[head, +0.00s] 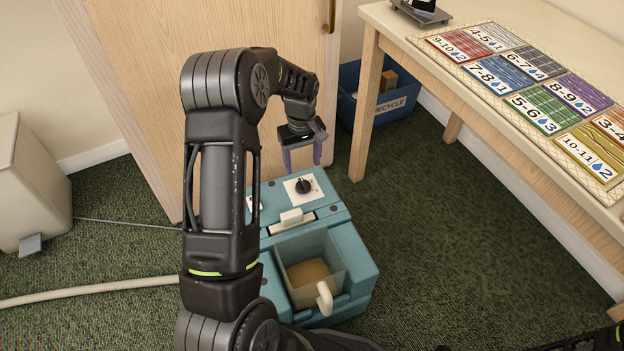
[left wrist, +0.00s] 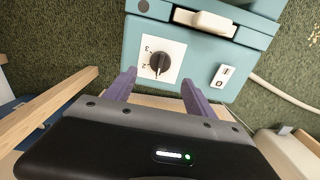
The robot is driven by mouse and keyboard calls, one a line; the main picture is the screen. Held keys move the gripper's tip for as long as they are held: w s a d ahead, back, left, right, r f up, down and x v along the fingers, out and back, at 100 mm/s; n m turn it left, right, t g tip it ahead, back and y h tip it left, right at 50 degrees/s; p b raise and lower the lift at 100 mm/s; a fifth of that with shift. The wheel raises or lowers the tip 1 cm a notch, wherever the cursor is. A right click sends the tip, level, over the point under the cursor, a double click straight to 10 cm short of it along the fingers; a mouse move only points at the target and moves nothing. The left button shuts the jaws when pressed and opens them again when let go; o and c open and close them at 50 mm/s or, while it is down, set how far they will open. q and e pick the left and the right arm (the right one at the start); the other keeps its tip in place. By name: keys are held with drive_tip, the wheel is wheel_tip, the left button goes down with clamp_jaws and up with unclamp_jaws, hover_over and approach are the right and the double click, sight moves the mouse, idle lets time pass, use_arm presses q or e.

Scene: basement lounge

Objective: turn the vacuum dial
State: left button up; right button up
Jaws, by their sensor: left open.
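The vacuum dial is a black knob (head: 303,186) on a white square plate on top of the teal vacuum (head: 358,262). In the left wrist view the dial (left wrist: 160,64) shows its pointer and the numbers 2 and 3. My left gripper (head: 302,160) hangs just above and behind the dial, with its purple fingers apart and nothing between them. In the left wrist view the fingers of my left gripper (left wrist: 158,88) point toward the dial, one on each side, apart from it. My right gripper does not show.
A white rocker switch (left wrist: 223,76) sits beside the dial. The vacuum has a clear bin (head: 335,262) in front. A hose (head: 90,291) lies at left.

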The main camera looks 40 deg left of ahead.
sight(303, 182)
use_arm(q)
drive_tip(key=shift+r, duration=0.1)
drive_tip(key=shift+f+b, duration=1.25)
drive_tip(key=shift+f, duration=2.7)
drive_tip(key=c, duration=1.4)
